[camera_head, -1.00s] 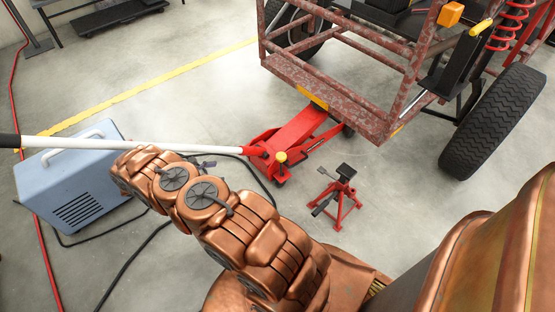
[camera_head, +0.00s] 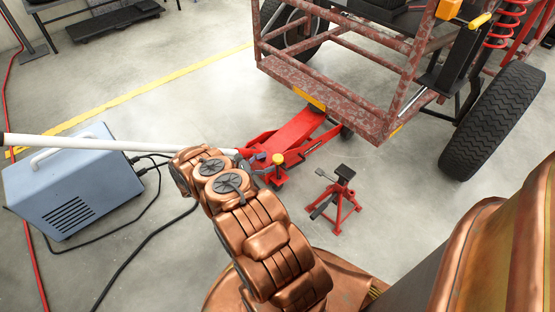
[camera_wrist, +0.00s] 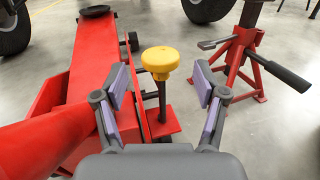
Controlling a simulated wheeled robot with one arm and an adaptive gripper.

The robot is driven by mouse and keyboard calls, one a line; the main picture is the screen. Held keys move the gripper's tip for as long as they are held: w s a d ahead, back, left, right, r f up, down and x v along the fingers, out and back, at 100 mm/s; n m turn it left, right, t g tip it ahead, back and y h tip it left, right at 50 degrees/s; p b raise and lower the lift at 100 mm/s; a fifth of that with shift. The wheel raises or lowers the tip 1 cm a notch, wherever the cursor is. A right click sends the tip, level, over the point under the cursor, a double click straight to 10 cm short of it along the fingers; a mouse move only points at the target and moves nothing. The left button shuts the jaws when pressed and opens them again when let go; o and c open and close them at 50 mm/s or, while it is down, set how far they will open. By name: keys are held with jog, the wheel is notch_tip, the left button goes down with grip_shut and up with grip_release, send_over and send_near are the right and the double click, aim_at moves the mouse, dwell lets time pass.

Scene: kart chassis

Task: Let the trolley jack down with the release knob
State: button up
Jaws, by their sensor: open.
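The red trolley jack (camera_head: 298,131) stands on the floor with its front end under the kart chassis (camera_head: 335,108). Its yellow release knob (camera_head: 278,159) sits on a dark upright stem at the jack's near end. In the wrist view the release knob (camera_wrist: 161,60) is ahead of my gripper (camera_wrist: 162,88), between the lines of its two fingers. The fingers are open, apart from the knob on both sides, and hold nothing. The jack body (camera_wrist: 92,65) lies left of the knob. In the head view my arm hides part of the jack's handle socket.
A red jack stand (camera_head: 335,203) is right of the jack; it is close on the right in the wrist view (camera_wrist: 240,62). The white jack handle (camera_head: 120,145) slants out left over a blue welder box (camera_head: 75,185). Dark cables lie on the floor.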

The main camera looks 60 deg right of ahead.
aim_at(278, 158)
jog(key=shift+b+x, duration=0.55)
jog(key=shift+x, duration=2.15)
jog(key=c, duration=1.1)
jog(key=shift+c, duration=0.2)
